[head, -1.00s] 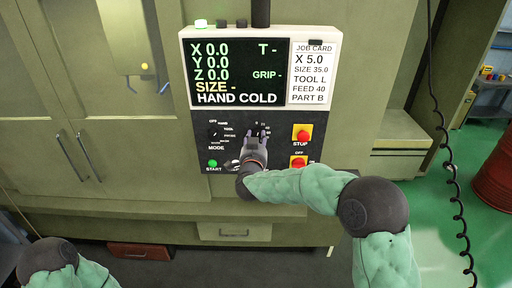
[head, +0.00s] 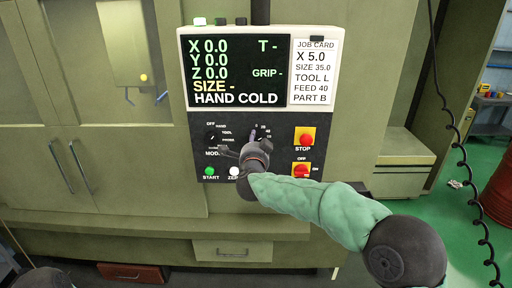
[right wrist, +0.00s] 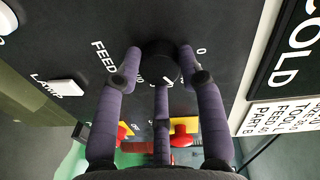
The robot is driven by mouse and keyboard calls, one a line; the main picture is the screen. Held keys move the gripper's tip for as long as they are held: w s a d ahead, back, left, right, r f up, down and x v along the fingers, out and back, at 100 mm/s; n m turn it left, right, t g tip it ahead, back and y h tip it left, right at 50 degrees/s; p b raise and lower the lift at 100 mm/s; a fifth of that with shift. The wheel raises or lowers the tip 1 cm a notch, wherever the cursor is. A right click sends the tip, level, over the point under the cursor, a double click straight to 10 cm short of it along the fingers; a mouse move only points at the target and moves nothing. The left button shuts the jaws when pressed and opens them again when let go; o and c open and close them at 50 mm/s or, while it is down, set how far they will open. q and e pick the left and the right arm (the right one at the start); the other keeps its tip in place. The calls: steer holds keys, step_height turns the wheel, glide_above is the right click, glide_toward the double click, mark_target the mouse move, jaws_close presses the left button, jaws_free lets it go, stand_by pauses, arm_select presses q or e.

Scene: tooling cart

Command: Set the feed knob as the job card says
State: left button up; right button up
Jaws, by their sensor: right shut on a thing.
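The feed knob (right wrist: 160,56) is a dark round knob on the black panel, beside the printed word FEED in the right wrist view. My right gripper (right wrist: 160,68) has its purple fingers closed around it, shut on the knob. In the head view my right gripper (head: 255,142) covers the knob and much of its scale, so I cannot read its setting. The job card (head: 314,72) at the panel's upper right reads X 5.0, SIZE 35.0, TOOL L, FEED 40, PART B. The screen (head: 238,70) shows HAND COLD. My left gripper is out of view.
The mode knob (head: 212,138) is left of my right gripper. The green start button (head: 209,171) and white zero button (head: 234,171) are below. The red stop button (head: 304,139) and a red switch (head: 301,171) are to the right. A coiled cable (head: 460,150) hangs at right.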

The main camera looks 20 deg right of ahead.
stand_by(0.3)
steer(key=o, duration=1.1)
steer(key=shift+o, duration=0.2)
steer(key=v, duration=1.2)
